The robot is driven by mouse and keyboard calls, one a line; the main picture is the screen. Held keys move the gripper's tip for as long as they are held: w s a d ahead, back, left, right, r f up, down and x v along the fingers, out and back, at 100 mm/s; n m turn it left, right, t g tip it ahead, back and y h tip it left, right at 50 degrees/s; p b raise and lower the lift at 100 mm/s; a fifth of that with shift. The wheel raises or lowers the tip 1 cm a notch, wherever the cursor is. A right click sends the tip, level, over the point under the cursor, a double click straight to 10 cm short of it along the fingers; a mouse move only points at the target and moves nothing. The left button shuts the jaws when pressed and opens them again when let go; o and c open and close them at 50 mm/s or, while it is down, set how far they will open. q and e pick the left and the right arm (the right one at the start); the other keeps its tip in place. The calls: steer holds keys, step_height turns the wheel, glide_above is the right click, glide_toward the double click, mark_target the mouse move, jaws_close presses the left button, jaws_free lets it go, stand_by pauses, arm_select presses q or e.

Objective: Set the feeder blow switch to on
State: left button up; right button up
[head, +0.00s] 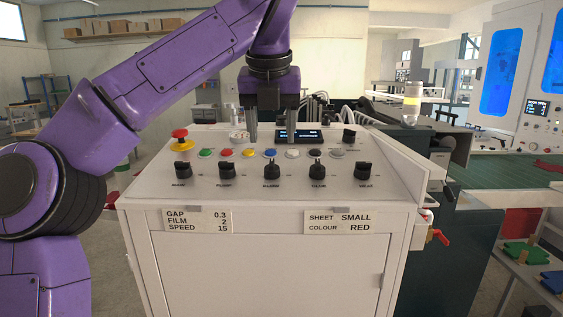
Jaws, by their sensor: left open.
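A row of black rotary switches is on the sloped top of the white control console (275,265). They include the far-left switch (183,170), the second switch (226,171), the middle switch (271,171), the fourth switch (317,170) and the far-right switch (364,171). Their small labels are too blurred for me to tell which is the feeder blow switch. Another black knob (349,135) is at the upper right of the panel. My left gripper (272,125) points down over the back of the panel, open and empty, its fingers apart. My right gripper is out of view.
A red emergency button (180,136) on a yellow base is at the panel's left. Coloured push buttons, including a blue one (270,153), line up behind the switches. A small display (298,135) is behind them. A raised side wall (400,165) bounds the panel's right.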

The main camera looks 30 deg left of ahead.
mark_target(272, 162)
arm_select(q)
steer(key=f, duration=0.1)
steer(key=a+f, duration=0.1)
steer(key=f, duration=0.1)
steer(key=shift+s+f+b, duration=0.15)
steer(key=shift+f+b, duration=0.15)
steer(key=w+f, duration=0.1)
steer(key=f, duration=0.1)
steer(key=w+f, duration=0.1)
steer(key=w, duration=0.1)
steer(key=shift+w+a+f, duration=0.1)
steer(key=shift+a+f, duration=0.25)
steer(key=shift+s+r, duration=0.15)
steer(key=shift+s, duration=0.4)
steer(key=shift+w, duration=0.2)
steer(key=c, duration=1)
